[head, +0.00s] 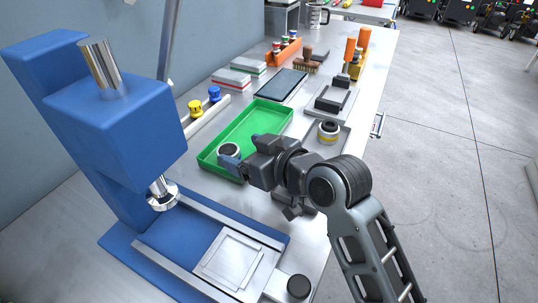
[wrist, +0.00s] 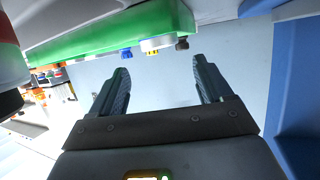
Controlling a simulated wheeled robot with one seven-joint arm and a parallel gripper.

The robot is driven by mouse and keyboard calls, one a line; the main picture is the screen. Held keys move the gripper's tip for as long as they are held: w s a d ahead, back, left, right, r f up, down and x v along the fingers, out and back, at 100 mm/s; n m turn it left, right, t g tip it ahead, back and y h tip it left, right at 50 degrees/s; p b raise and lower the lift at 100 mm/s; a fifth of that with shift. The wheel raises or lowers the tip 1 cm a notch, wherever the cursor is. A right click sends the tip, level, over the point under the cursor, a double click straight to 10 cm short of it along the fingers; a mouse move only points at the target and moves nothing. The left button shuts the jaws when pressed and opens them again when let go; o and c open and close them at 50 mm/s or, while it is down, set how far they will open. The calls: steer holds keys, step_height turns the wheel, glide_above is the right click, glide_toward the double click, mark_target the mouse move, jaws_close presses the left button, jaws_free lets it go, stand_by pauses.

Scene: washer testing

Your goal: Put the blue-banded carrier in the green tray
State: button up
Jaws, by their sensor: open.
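The green tray (head: 265,114) lies on the bench in the middle of the head view. A pale round carrier with a dark centre (head: 229,149) shows at the tray's near end, inside its rim. Its band is hidden by my gripper, so its colour cannot be told. My gripper (head: 234,165) is open beside this carrier at the tray's near end. In the wrist view my gripper (wrist: 160,85) has its fingers wide apart with nothing between them. The tray's green wall (wrist: 110,32) crosses the top there.
A blue press (head: 110,115) stands at left, its plate (head: 238,262) in front. A yellow-banded carrier (head: 328,131) stands right of the tray. Yellow (head: 195,108) and blue (head: 214,94) pieces stand beyond the tray's left side. A dark tablet (head: 281,85) lies behind it.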

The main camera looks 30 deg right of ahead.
steer(key=v, duration=0.8)
steer(key=shift+r, duration=0.25)
